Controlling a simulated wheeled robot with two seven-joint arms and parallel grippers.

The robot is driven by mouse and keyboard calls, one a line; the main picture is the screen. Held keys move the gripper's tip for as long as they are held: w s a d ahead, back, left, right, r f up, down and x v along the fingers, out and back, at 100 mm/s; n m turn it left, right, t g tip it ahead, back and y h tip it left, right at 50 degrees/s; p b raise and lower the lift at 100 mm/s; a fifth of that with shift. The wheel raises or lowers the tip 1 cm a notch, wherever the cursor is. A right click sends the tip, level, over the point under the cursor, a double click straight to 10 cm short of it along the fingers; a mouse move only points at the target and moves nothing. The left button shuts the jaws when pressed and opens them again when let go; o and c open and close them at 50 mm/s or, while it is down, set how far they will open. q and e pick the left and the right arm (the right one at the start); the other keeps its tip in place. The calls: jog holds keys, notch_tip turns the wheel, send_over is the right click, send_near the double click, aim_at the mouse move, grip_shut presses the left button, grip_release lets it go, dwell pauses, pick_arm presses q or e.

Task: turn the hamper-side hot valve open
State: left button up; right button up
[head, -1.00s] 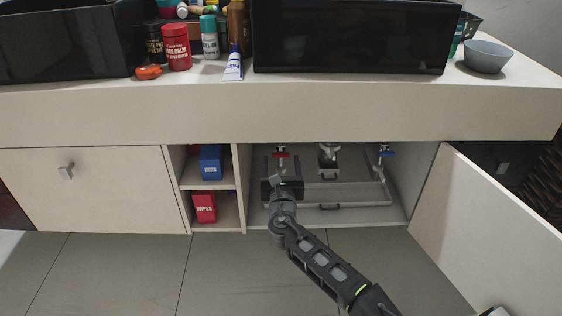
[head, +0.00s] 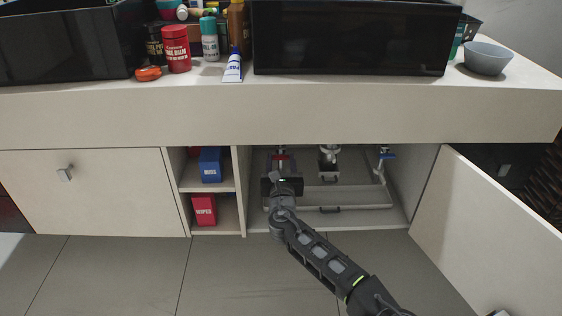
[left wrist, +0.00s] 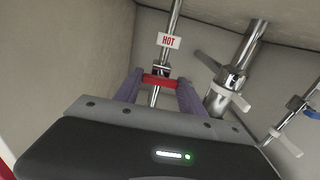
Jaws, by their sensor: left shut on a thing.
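The hot valve has a red handle (head: 281,157) on a vertical pipe inside the open cabinet under the right sink. In the left wrist view the red handle (left wrist: 158,81) lies crosswise to the pipe, below a white tag reading HOT (left wrist: 168,41). My left gripper (head: 282,168) reaches into the cabinet from the front. In the left wrist view its two purple-grey fingers (left wrist: 159,88) are shut on the red handle, one at each end. My right gripper is not in view.
A blue-handled valve (head: 387,155) is at the cabinet's right, with a drain pipe (left wrist: 235,75) between the valves. A tray (head: 345,197) lies on the cabinet floor. The cabinet door (head: 490,225) stands open at right. Shelves with a wipes box (head: 203,209) are left.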

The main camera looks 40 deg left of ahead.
pick_arm(q)
jog(key=c, duration=0.4)
jog(key=shift+c, duration=0.2)
jog(key=shift+n, duration=0.3)
jog(key=n, duration=0.3)
jog(key=shift+p, duration=0.4)
jog(key=n+p, duration=0.1)
jog(key=n, duration=0.3)
jog(key=shift+n, duration=0.4)
jog(key=n+p, duration=0.1)
jog(key=n, duration=0.4)
jog(key=shift+n+p, duration=0.7)
jog(key=shift+n, duration=1.7)
